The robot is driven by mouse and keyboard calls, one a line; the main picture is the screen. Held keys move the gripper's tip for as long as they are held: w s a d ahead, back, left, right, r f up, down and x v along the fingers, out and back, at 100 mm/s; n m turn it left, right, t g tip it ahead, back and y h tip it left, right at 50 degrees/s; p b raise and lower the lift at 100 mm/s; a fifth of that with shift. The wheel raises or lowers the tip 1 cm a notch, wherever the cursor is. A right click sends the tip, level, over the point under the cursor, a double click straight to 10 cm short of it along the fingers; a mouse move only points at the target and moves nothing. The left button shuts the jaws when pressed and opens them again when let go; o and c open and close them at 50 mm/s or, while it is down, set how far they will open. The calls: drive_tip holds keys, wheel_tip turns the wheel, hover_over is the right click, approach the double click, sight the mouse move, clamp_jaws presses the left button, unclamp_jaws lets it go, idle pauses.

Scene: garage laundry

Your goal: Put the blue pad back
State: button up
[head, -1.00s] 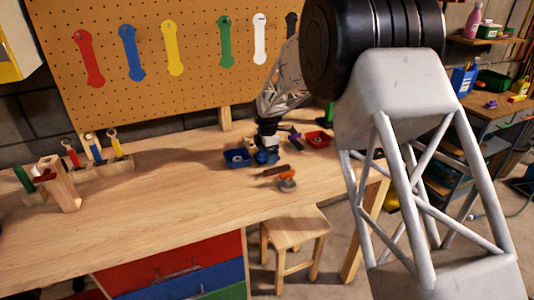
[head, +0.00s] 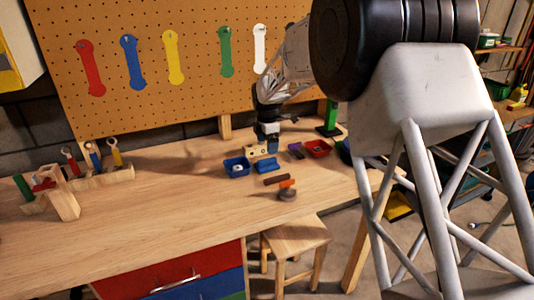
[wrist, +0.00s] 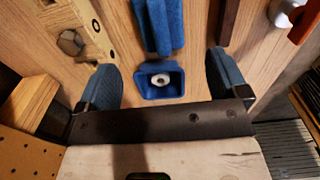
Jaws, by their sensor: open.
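A blue piece that looks like the blue pad (head: 266,164) lies on the workbench, right of a small blue bin (head: 237,167). In the wrist view the blue piece (wrist: 160,28) shows at the top middle, cut off by the edge. My gripper (head: 268,140) is above the bench near it, in front of the pegboard. In the wrist view its two blue fingers are wide apart, with nothing held between them. The blue bin (wrist: 160,92), with a pale ring-shaped part inside, shows between and below the fingers.
A wooden block with holes (wrist: 88,28) is left of the blue piece, and a dark bar (wrist: 228,22) right of it. A red bin (head: 316,148), a green stand (head: 329,120) and an orange-and-brown tool (head: 287,184) are nearby. The bench's left-middle is clear.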

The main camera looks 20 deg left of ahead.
sight(268, 160)
drive_tip(key=shift+r, duration=1.8)
drive_tip(key=s+d+r+m, duration=0.4)
drive_tip(key=s+d+r, duration=0.15)
drive_tip(key=d, duration=0.55)
drive_tip(key=s+d+r+m+t, duration=0.1)
drive_tip(key=s+d+r+m, duration=0.4)
drive_tip(key=d, duration=0.6)
drive_tip(key=s+d+r+m, duration=0.4)
drive_tip(key=s+d, duration=0.3)
drive_tip(key=d, duration=0.5)
drive_tip(key=s+d+f+m, duration=0.2)
drive_tip(key=s+d+m, duration=0.2)
drive_tip(key=s, duration=0.6)
drive_tip(key=s+d+f+m+t, duration=0.1)
drive_tip(key=s+d+f+m, duration=0.1)
drive_tip(key=s+d+m, duration=0.3)
drive_tip(key=s+d+f+m, duration=0.2)
drive_tip(key=s+d+m, duration=0.3)
drive_tip(key=s+d, duration=0.4)
drive_tip(key=s, duration=0.6)
drive_tip(key=shift+s+d+t, duration=0.15)
drive_tip(key=shift+d+t, duration=0.15)
drive_tip(key=shift+d, duration=0.05)
